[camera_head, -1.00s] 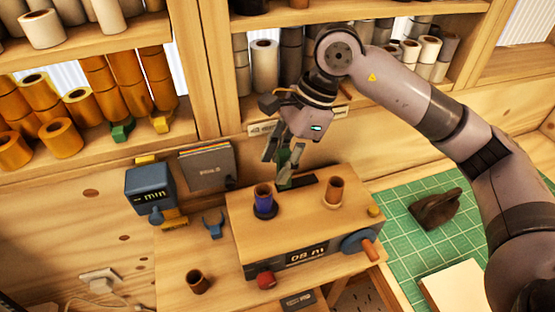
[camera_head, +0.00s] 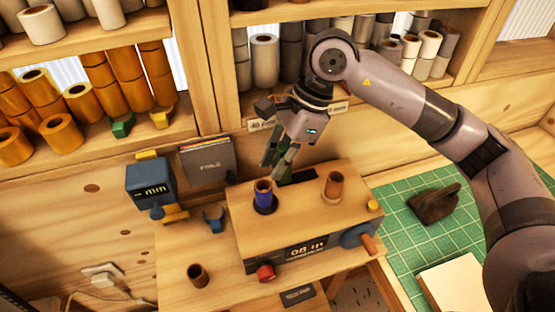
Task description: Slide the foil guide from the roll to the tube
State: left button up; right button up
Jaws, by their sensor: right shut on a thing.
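The wooden machine (camera_head: 252,225) stands on the bench in the head view. A roll of blue foil (camera_head: 263,193) stands upright on its left spindle. A bare brown tube (camera_head: 333,184) stands upright on its right side. A dark slot (camera_head: 299,176) lies behind and between them. My right gripper (camera_head: 273,166) is just behind the blue roll, shut on the green foil guide (camera_head: 285,163), which is mostly hidden by the fingers. I cannot tell whether the guide touches the roll. My left gripper is not in view.
A blue crank (camera_head: 357,237) and a red knob (camera_head: 265,272) are on the machine's front. A loose brown tube (camera_head: 197,275) stands at front left. A blue timer (camera_head: 150,185) is at left. A dark iron (camera_head: 434,204) rests on the green mat (camera_head: 398,240).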

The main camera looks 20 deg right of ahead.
grip_shut()
jog(key=shift+d+f, duration=0.1)
jog(key=shift+d, duration=0.1)
jog(key=d+b, duration=0.4)
jog(key=shift+w+d+f, duration=0.1)
jog(key=shift+d, duration=0.1)
jog(key=shift+d+r, duration=0.2)
jog(key=shift+d, duration=0.05)
